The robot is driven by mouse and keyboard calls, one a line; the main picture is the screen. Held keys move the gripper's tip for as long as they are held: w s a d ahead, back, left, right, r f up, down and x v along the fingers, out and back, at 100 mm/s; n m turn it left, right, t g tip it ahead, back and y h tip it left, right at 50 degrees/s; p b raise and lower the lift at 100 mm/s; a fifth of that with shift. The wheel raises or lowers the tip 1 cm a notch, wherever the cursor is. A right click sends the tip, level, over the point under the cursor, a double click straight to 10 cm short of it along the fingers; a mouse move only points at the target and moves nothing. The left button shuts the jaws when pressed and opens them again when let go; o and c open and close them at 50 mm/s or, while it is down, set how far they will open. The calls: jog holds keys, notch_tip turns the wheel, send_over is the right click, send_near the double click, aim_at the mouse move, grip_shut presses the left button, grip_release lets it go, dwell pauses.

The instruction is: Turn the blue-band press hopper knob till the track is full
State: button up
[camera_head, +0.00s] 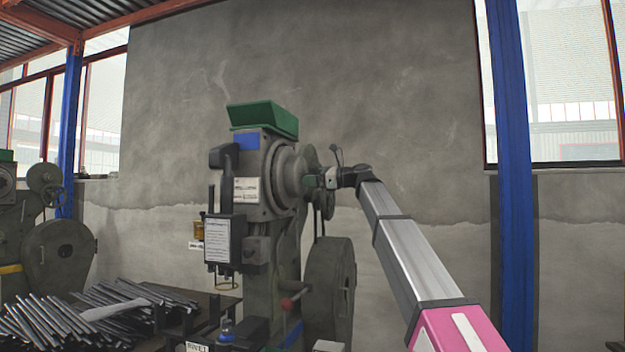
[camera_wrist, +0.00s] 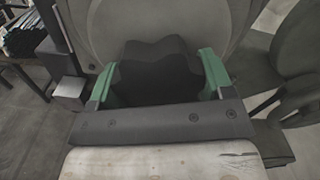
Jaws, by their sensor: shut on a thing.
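The blue-band press (camera_head: 268,190) stands in the middle of the head view, with a blue band (camera_head: 246,141) near its top and a green hopper tray (camera_head: 263,118) above. My gripper (camera_head: 316,182) is at the right side of the press head, by the round hopper housing. In the wrist view my gripper (camera_wrist: 160,85) has green fingertips on either side of a dark lobed knob (camera_wrist: 157,62), and it is shut on that knob. The knob sits in front of a round grey disc (camera_wrist: 165,20). The track and its fill cannot be made out.
A large flywheel (camera_head: 330,290) is below my gripper. A pile of metal rods (camera_head: 70,315) lies on a table at the lower left. Another press (camera_head: 45,235) stands at the far left.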

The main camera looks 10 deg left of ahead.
jog(key=n, duration=0.7)
jog(key=shift+w, duration=0.1)
jog(key=n, duration=0.3)
jog(key=shift+r+n, duration=0.1)
jog(key=shift+n, duration=0.2)
jog(key=n, duration=0.3)
jog(key=shift+n, duration=0.3)
jog(key=n, duration=0.3)
jog(key=shift+n, duration=0.3)
jog(key=n, duration=0.3)
jog(key=shift+r+n, duration=0.1)
jog(key=shift+n, duration=0.2)
jog(key=n, duration=0.3)
jog(key=shift+n, duration=2.1)
